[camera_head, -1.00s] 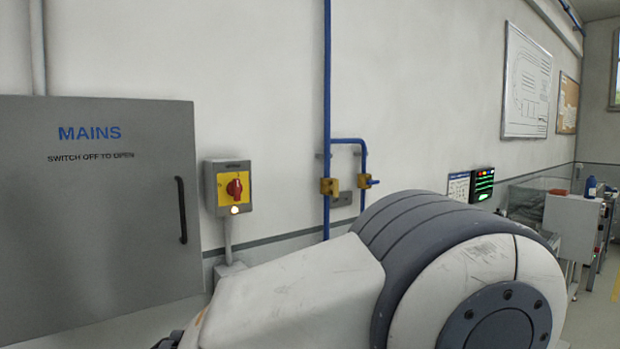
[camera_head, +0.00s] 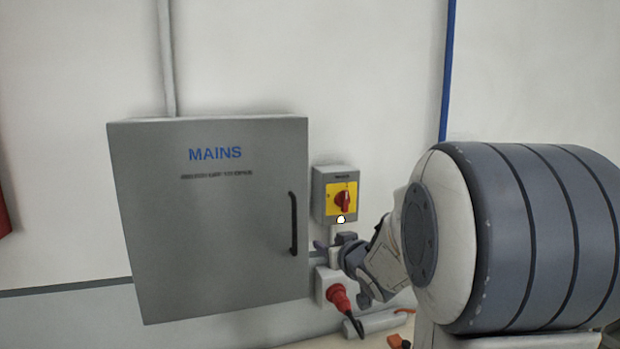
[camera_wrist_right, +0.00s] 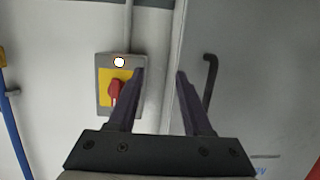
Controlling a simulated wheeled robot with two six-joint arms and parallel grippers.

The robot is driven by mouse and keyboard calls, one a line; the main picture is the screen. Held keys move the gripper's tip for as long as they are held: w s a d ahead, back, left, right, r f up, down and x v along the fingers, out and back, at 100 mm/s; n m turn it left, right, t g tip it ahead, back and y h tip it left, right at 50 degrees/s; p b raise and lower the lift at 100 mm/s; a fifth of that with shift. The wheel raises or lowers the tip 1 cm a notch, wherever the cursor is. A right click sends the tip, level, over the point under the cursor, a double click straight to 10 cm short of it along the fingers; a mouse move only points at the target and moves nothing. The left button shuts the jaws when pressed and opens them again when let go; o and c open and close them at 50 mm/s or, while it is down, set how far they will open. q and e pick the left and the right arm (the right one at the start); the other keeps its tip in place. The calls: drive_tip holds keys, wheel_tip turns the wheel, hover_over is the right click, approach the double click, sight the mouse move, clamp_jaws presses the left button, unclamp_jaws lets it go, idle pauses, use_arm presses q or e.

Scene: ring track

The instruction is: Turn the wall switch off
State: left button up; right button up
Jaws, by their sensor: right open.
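The wall switch (camera_head: 320,196) is a grey box with a yellow plate and a red rotary knob (camera_head: 343,201), on the wall just right of the mains cabinet. A small white lamp (camera_head: 341,219) glows below the knob. In the wrist view the switch (camera_wrist_right: 104,100) appears upside down, left of the fingers, its red knob (camera_wrist_right: 115,92) beside the left finger. My right gripper (camera_head: 336,262) is open and empty, in front of the wall and below the switch in the head view. Its spread fingers also show in the wrist view (camera_wrist_right: 160,72). My left gripper is out of view.
The grey mains cabinet (camera_head: 210,240) is shut, with a dark handle (camera_head: 293,223) close to the switch. A red plug (camera_head: 339,296) sits in a white socket box below. A blue pipe (camera_head: 447,70) runs down the wall at right.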

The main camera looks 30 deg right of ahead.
sight(347, 193)
drive_tip(key=s+d+r+t+p, duration=0.1)
drive_tip(key=s+d+r+t, duration=0.25)
drive_tip(key=d+r, duration=0.45)
drive_tip(key=w+p, duration=0.1)
drive_tip(key=w, duration=0.2)
drive_tip(key=w+d+p, duration=0.1)
drive_tip(key=w, duration=0.2)
drive_tip(key=w+d+p, duration=0.1)
drive_tip(key=w+p, duration=0.1)
drive_tip(key=w, duration=0.1)
drive_tip(key=shift+w+r, duration=0.1)
drive_tip(key=shift+w, duration=0.05)
drive_tip(key=shift+w+g+h, duration=0.25)
drive_tip(key=shift+w+h, duration=0.1)
drive_tip(key=shift+h, duration=0.05)
clamp_jaws()
